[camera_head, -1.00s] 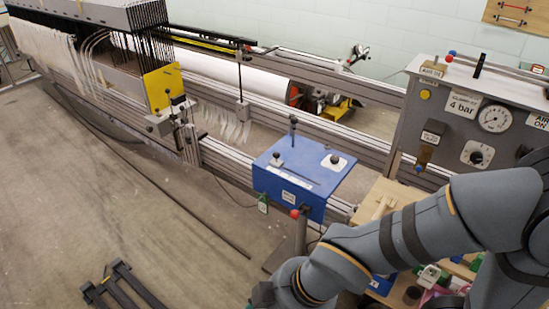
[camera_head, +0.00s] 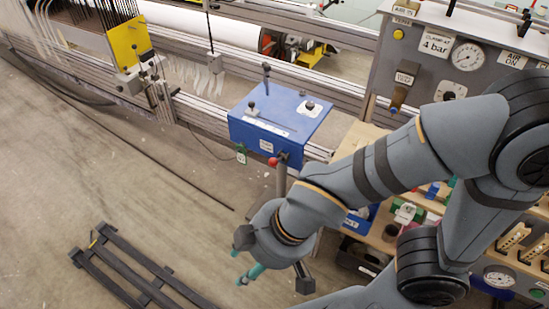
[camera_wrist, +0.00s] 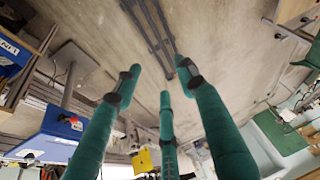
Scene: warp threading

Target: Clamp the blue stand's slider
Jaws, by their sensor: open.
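The blue stand (camera_head: 282,112) is a blue box on a post, fixed by the machine rail in the head view. Its top carries a dark knob (camera_head: 251,107) beside a pale strip, a black upright lever (camera_head: 266,72) and another dark knob on a white plate (camera_head: 310,105). I cannot tell which of these is the slider. A red ball knob (camera_head: 272,162) is on its front. My gripper (camera_head: 247,274) is open and empty, below and in front of the stand, well apart from it. In the wrist view its green fingers (camera_wrist: 162,78) are spread above the floor; the stand (camera_wrist: 48,140) shows upside down at left.
A black floor frame (camera_head: 135,268) lies at lower left. A wooden bench with small parts (camera_head: 405,210) stands right of the stand, near my arm. The grey air panel (camera_head: 465,85) is behind it. The yellow plate (camera_head: 128,43) marks the machine's left part. Open floor lies left.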

